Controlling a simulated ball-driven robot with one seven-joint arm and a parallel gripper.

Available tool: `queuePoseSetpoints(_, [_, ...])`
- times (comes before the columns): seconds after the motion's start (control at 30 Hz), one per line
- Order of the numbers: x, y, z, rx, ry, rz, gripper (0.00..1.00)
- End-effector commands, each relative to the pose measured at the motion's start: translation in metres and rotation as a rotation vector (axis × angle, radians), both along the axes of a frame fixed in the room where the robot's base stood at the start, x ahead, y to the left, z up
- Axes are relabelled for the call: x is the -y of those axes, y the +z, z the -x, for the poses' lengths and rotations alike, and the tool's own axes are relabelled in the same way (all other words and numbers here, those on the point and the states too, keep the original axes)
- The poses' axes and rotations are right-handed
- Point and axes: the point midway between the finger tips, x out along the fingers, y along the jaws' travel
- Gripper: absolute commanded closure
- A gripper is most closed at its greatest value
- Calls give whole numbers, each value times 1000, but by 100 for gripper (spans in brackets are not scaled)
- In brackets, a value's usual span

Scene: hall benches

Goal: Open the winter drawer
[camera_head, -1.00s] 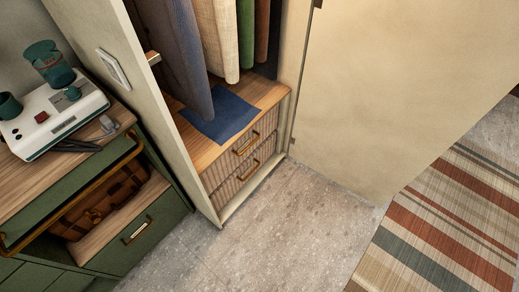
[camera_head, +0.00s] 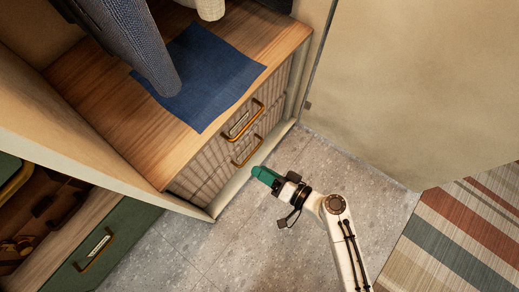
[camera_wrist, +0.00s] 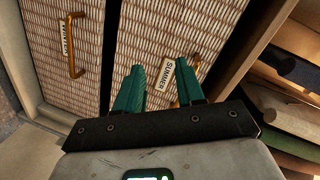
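Two ribbed drawer fronts sit one above the other in the wardrobe base, both closed. The upper drawer has a brass handle (camera_head: 245,121) and, in the wrist view, a label (camera_wrist: 166,76) reading "Summer". The lower drawer has a brass handle (camera_head: 247,150); this handle also shows at the left of the wrist view (camera_wrist: 76,45), beside a label (camera_wrist: 66,39) whose lettering I cannot clearly read. My gripper (camera_head: 262,173), with green fingers, is in front of the lower part of the drawers, near the floor. In the wrist view its fingers (camera_wrist: 158,66) are apart and empty, partly covering the upper handle.
A blue cloth (camera_head: 200,80) lies on the wooden shelf (camera_head: 125,125) above the drawers, under hanging clothes (camera_head: 125,45). A pale panel (camera_head: 410,80) stands to the right. A green cabinet (camera_head: 125,245) is at lower left. Tiled floor (camera_head: 230,255) is clear; a striped rug (camera_head: 465,235) lies right.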

Motion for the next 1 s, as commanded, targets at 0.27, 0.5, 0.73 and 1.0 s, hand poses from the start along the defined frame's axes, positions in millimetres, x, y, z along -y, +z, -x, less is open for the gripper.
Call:
queuePoseSetpoints(0.27, [-3, -121, -30, -129, -328, -234, 62])
queuePoseSetpoints(0.5, [5, -174, -37, -241, -497, -294, 62])
queuePoseSetpoints(0.73, [0, -182, -50, -260, -523, -304, 62])
queuePoseSetpoints(1.0, [-24, -191, -91, -259, -521, -305, 62])
